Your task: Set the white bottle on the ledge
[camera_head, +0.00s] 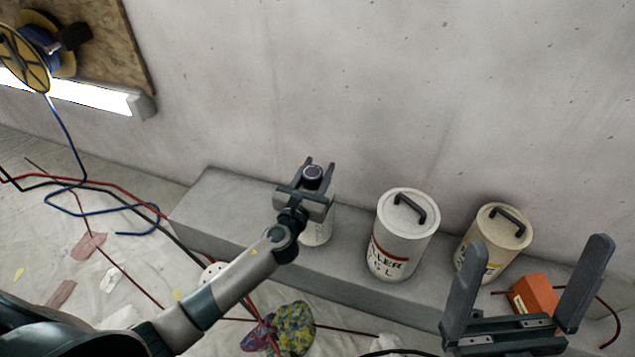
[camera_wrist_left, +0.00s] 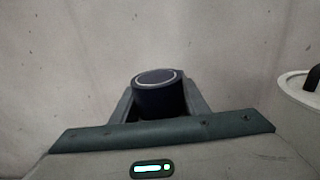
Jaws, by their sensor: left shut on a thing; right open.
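The white bottle (camera_head: 317,232) has a dark cap and stands upright at the grey concrete ledge (camera_head: 225,207), left of the canisters. My left gripper (camera_head: 318,165) is shut on it near the top, with the dark cap showing between the fingers. In the left wrist view the dark cap (camera_wrist_left: 157,92) sits between the finger tips, and the bottle's body is hidden. I cannot tell whether the bottle's base touches the ledge. My right gripper (camera_head: 525,290) is open and empty at the lower right, in front of the ledge.
A white canister (camera_head: 397,240) with a handle and a cream canister (camera_head: 497,240) stand on the ledge to the right. An orange box (camera_head: 534,295) lies near my right gripper. Cables, a colourful rag (camera_head: 280,330) and scraps lie on the sheeted floor. The ledge's left end is clear.

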